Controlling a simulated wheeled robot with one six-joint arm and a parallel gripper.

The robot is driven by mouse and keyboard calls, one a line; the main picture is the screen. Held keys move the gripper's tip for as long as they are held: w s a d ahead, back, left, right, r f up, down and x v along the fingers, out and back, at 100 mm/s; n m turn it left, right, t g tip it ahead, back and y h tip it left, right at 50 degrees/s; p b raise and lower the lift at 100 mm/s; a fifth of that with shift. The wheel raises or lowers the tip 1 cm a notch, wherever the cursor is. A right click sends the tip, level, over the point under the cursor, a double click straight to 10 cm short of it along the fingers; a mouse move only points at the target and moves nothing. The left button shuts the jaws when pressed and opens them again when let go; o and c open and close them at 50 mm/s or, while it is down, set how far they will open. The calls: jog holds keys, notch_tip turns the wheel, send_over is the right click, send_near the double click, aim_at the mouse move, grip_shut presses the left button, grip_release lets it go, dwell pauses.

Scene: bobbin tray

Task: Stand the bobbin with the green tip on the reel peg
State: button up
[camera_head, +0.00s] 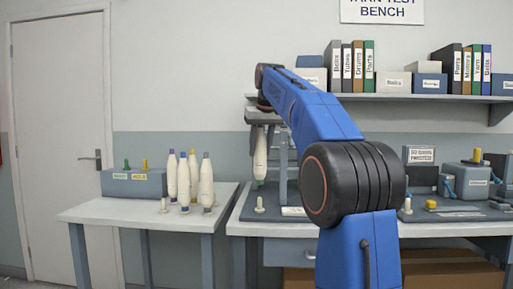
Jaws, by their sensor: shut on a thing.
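My gripper (262,128) is at the end of my blue arm, above the grey base at the left end of the right bench. It is shut on a cream bobbin (261,158), which hangs roughly upright below it. A small green part shows at the bobbin's lower end. A short pale peg (260,204) stands on the grey base below the bobbin, with a gap between them. A similar peg (163,205) stands on the left table. I cannot tell from labels which one is the reel peg.
Several bobbins (184,182) with purple, yellow and dark tips stand on the left table (100,212), near a grey-blue box (134,183) with two knobs. A grey upright (283,165) rises close right of the held bobbin. A shelf (420,97) with binders hangs above the right bench.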

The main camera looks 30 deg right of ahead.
aim_at(260, 172)
jog(key=shift+w+d+f, duration=0.1)
jog(key=shift+w+f, duration=0.05)
jog(key=shift+w, duration=0.2)
jog(key=shift+f, duration=1.85)
jog(key=shift+s, duration=0.15)
jog(key=shift+f, duration=2.7)
jog(key=o, duration=1.2)
jog(key=v, duration=1.7)
jog(key=shift+r, duration=0.15)
